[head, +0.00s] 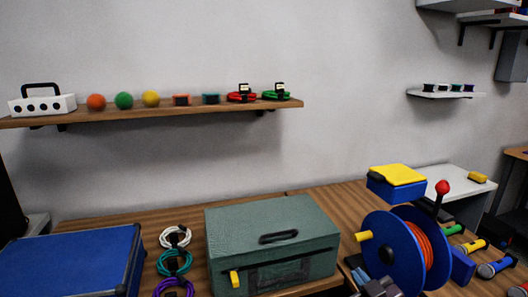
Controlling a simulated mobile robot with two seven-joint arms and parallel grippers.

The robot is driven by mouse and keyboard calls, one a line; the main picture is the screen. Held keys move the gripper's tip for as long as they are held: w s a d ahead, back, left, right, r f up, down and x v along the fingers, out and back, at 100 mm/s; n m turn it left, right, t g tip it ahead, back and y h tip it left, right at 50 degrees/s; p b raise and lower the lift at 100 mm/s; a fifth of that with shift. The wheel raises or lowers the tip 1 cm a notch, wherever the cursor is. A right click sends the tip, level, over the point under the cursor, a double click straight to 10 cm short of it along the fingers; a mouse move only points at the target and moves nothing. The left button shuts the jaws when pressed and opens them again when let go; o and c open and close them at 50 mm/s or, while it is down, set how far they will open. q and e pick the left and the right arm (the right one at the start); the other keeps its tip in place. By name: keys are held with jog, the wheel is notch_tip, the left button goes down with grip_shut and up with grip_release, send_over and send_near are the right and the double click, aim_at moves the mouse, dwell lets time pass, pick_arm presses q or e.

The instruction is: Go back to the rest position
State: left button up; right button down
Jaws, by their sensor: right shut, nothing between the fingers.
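My right gripper (375,287) shows only in part at the bottom edge of the head view, in front of the blue cable reel (378,235). It is shut and empty. My left gripper is not in view. The reel holds orange cable (421,244) and has a yellow handle. A green toolbox (270,228) with a yellow latch stands closed to the left of the reel. Coiled white (174,237), teal (174,263) and purple (174,288) cables lie left of the toolbox.
A blue case (75,258) lies at the left. A blue box with a yellow top (397,182) and a red-knobbed lever (441,188) rise near the reel. Flashlights (495,267) lie at the right. A wall shelf (150,113) holds balls and red and green coils.

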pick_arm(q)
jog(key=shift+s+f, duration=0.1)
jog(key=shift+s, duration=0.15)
pick_arm(e)
jog(key=s+d+f+m+g+h, duration=0.2)
jog(key=s+d+f+m+g, duration=0.1)
jog(key=s+f, duration=0.8)
jog(key=s+d+f+m+g+h, duration=0.2)
jog(key=s+d+f+m, duration=0.1)
jog(key=s+f, duration=0.8)
jog(key=s, duration=0.2)
jog(key=shift+s+g, duration=0.4)
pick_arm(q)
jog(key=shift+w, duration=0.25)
